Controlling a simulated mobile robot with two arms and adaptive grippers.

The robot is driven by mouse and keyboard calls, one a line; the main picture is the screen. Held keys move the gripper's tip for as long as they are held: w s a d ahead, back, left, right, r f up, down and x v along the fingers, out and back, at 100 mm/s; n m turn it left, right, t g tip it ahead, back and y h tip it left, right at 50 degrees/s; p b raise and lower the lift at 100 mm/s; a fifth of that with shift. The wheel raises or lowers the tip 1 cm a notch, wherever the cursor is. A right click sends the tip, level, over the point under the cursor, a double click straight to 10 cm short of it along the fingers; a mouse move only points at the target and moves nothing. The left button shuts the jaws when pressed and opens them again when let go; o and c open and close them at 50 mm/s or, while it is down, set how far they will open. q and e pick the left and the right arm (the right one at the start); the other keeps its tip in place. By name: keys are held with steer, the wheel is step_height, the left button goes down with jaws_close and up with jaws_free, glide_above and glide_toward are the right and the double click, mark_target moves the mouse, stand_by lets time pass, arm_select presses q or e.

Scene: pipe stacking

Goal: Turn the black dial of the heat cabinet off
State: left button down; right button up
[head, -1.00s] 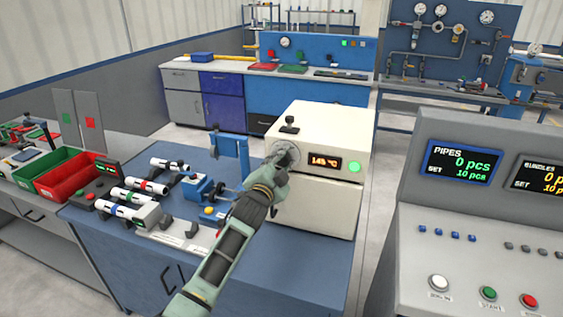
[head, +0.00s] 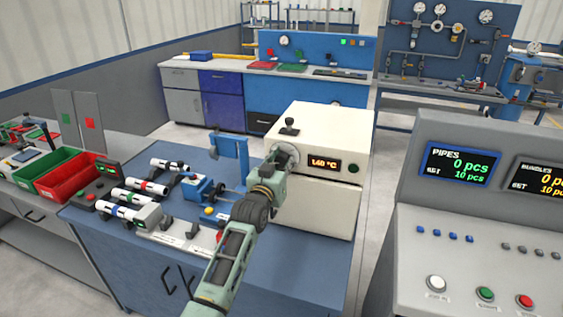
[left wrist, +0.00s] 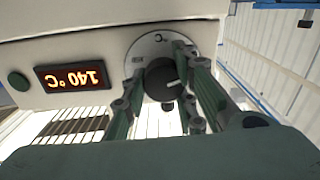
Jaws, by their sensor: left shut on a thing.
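The cream heat cabinet (head: 322,130) stands at the right end of the blue bench. Its orange display (head: 324,165) shows upside down in the left wrist view (left wrist: 73,77) and reads 140 °C there. The cabinet's round lamp (head: 353,169) is dark green. The black dial (left wrist: 162,82) sits on a pale round plate with markings (left wrist: 147,48). My left gripper (head: 284,158) is at the cabinet front, shut on the dial, with fingers on both sides of it in the left wrist view. In the head view the gripper hides most of the dial. My right gripper is not in view.
White pipes with coloured bands (head: 138,185) lie on holders left of my arm. A blue upright fixture (head: 229,157) stands just left of the cabinet. A black-handled part (head: 289,124) is on the cabinet top. A grey console (head: 480,215) stands to the right.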

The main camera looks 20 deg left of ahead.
arm_select(q)
steer(key=shift+d+f+n, duration=0.3)
steer(key=shift+f+n, duration=0.05)
steer(key=shift+n, duration=0.75)
steer(key=c, duration=1.9)
jaws_free()
steer(key=o, duration=0.4)
steer(key=shift+s+d+r, duration=0.1)
steer(key=shift+d, duration=0.05)
steer(key=shift+c, duration=0.2)
steer(key=shift+a+r, duration=0.1)
steer(key=shift+a, duration=0.15)
steer(key=s, duration=1.2)
steer(key=shift+a, duration=0.2)
